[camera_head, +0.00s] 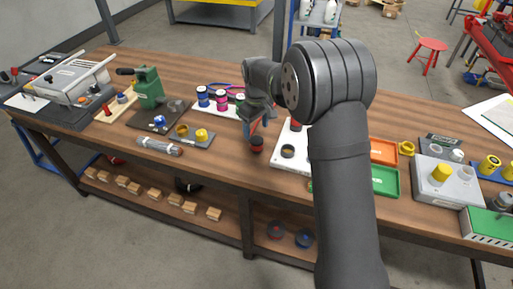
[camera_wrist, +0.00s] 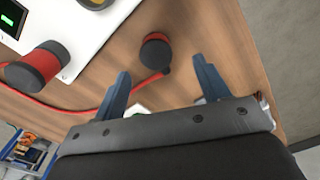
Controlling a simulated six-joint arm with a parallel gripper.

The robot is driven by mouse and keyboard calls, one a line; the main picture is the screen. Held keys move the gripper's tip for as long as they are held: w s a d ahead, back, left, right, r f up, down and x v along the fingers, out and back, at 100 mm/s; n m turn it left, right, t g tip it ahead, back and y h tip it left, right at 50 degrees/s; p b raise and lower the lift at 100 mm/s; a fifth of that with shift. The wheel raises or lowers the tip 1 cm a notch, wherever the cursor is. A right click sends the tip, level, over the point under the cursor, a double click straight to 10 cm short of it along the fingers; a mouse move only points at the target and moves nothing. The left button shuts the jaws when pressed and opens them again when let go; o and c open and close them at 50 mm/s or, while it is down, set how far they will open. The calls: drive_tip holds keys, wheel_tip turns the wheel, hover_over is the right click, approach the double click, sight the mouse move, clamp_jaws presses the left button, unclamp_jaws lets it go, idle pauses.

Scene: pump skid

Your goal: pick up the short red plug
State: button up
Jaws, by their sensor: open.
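The short red plug (camera_wrist: 155,52) stands on the wooden table in the wrist view, with a dark top, a red side and a small dark cable end. It also shows in the head view (camera_head: 257,144), just below my gripper (camera_head: 258,124). My gripper is open and empty. In the wrist view its two blue-grey fingers (camera_wrist: 161,72) point towards the plug, which appears just beyond the tips and between their lines. I cannot tell the exact height of the fingers above it.
A taller red and black plug (camera_wrist: 36,69) is on the white plate (camera_wrist: 100,25), left in the wrist view. A red cable (camera_wrist: 75,109) runs left from the short plug. Orange (camera_head: 383,152) and green trays (camera_head: 385,181) lie to the right. The table front near the plug is clear.

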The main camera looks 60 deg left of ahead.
sight(257, 139)
wheel_tip(257, 139, down, 5)
drive_tip(key=shift+r, duration=0.2)
drive_tip(key=shift+w+a+f, duration=0.15)
drive_tip(key=shift+w+f, duration=0.05)
drive_tip(key=shift+f, duration=1.15)
drive_tip(key=shift+w+a+f, duration=0.15)
drive_tip(key=shift+f, duration=1.15)
drive_tip(key=c, duration=1.2)
drive_tip(key=shift+r, duration=0.15)
wheel_tip(257, 139, up, 4)
drive_tip(key=shift+r, duration=0.1)
drive_tip(key=w+d+r, duration=0.4)
drive_tip(key=w+d, duration=0.1)
drive_tip(key=w+d+r, duration=0.2)
drive_tip(key=w+d, duration=0.1)
drive_tip(key=shift+w+d+r, duration=0.15)
drive_tip(key=shift+r, duration=0.15)
